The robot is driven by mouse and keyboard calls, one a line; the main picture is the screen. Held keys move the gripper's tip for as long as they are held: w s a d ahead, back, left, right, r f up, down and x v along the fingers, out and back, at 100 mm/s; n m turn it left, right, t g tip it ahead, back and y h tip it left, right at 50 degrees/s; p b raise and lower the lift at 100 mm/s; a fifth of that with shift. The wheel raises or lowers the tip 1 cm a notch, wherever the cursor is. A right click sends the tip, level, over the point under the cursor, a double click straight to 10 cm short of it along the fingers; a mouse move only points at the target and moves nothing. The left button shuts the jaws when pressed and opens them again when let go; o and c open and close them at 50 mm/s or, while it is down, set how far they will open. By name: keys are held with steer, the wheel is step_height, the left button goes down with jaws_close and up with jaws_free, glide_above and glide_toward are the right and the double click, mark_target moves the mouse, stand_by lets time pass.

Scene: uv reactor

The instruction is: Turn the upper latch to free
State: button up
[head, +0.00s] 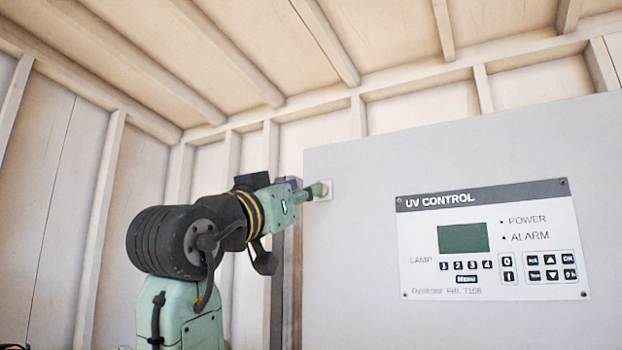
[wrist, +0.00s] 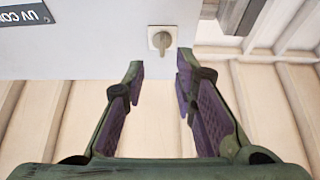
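The upper latch is a small beige knob on a pale square plate, set near the edge of the grey cabinet panel. In the wrist view the latch (wrist: 161,41) is at the top centre, its handle pointing down the picture. My gripper (wrist: 159,66) is open and empty, with its two purple-padded fingers to either side below the latch in the picture. A gap shows between the fingertips and the knob. In the head view my gripper (head: 316,190) is at the panel's upper left corner, covering much of the latch plate (head: 328,188).
The grey cabinet panel (head: 350,250) fills the right of the head view and bears the UV CONTROL unit (head: 490,240). Pale ribbed walls (head: 70,200) and a beamed ceiling (head: 250,50) surround it. Free room lies left of my arm.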

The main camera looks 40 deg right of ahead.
steer(key=p+x, duration=0.2)
steer(key=x, duration=0.3)
steer(key=shift+w+d+r, duration=0.15)
steer(key=shift+w+d, duration=0.15)
steer(key=shift+c, duration=0.3)
jaws_close()
